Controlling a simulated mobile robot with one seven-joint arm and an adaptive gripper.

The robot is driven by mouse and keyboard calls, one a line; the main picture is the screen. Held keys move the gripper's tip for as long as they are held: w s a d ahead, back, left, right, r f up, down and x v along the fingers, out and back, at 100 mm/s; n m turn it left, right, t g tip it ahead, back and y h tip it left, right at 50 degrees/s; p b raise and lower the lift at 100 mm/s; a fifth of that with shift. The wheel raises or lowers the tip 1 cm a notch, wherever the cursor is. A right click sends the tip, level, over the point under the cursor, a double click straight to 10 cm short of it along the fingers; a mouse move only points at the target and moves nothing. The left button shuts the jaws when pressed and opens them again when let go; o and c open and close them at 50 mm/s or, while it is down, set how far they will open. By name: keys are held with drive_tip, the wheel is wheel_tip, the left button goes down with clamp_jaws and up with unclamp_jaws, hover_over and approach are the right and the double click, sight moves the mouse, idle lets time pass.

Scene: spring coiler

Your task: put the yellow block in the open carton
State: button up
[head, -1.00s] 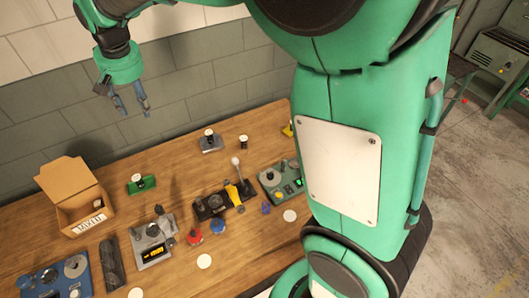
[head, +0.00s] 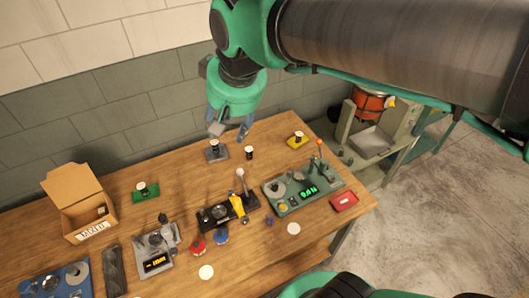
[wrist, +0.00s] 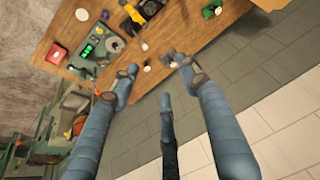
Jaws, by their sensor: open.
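A yellow block (head: 297,143) with a black and white knob on top stands at the back right of the wooden table. The open carton (head: 92,229) stands at the left with its flap up and a label on its front. A small dark thing shows inside it. My gripper (head: 230,130) is open and empty above the table's back edge, left of the yellow block and far right of the carton. Its spread blue fingers also show in the wrist view (wrist: 154,67), pointing at the table. I cannot clearly make out the yellow block there.
A grey block (head: 216,154) and a small black knob (head: 249,153) stand below my gripper. A green block (head: 145,194) stands right of the carton.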

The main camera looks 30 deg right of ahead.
drive_tip(key=s+d+f, duration=0.2)
drive_tip(key=s, duration=0.4)
drive_tip(key=s+d+f+t, duration=0.1)
drive_tip(key=s+d+f, duration=0.1)
drive_tip(key=s, duration=0.4)
drive_tip(key=shift+s+d+h, duration=0.25)
drive_tip(key=shift+d+h, duration=0.05)
drive_tip(key=shift+d, duration=0.15)
drive_tip(key=shift+f, duration=0.2)
wheel_tip(320, 180, down, 10)
drive_tip(key=b, duration=1)
